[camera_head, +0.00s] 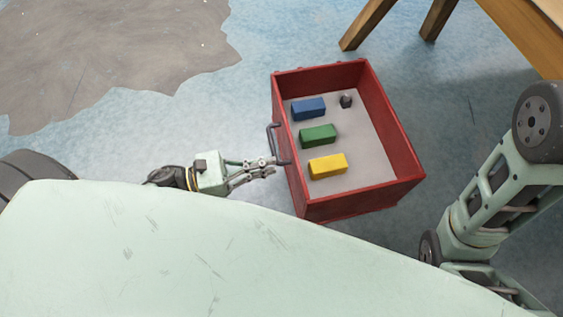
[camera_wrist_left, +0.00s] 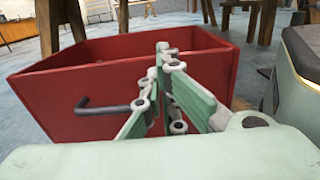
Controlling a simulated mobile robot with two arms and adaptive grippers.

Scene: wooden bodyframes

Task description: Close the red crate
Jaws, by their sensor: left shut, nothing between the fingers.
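The red crate (camera_head: 400,155) stands open-topped in the middle of the head view, and no lid shows on it. Its left wall carries a dark bar handle (camera_head: 274,142). In the left wrist view the crate's red wall (camera_wrist_left: 60,95) fills the left and middle, with the handle (camera_wrist_left: 105,107) low on it. My left gripper (camera_head: 281,161) is shut and empty at the near end of the handle, close to the wall; I cannot tell whether it touches. Its fingers (camera_wrist_left: 163,50) also show in the left wrist view, to the right of the handle. My right gripper is out of view.
Inside the crate lie a blue block (camera_head: 309,108), a green block (camera_head: 318,135), a yellow block (camera_head: 328,166) and a small dark object (camera_head: 346,101). A wooden table (camera_head: 525,30) with legs stands at the upper right. The blue floor (camera_head: 200,120) left of the crate is clear.

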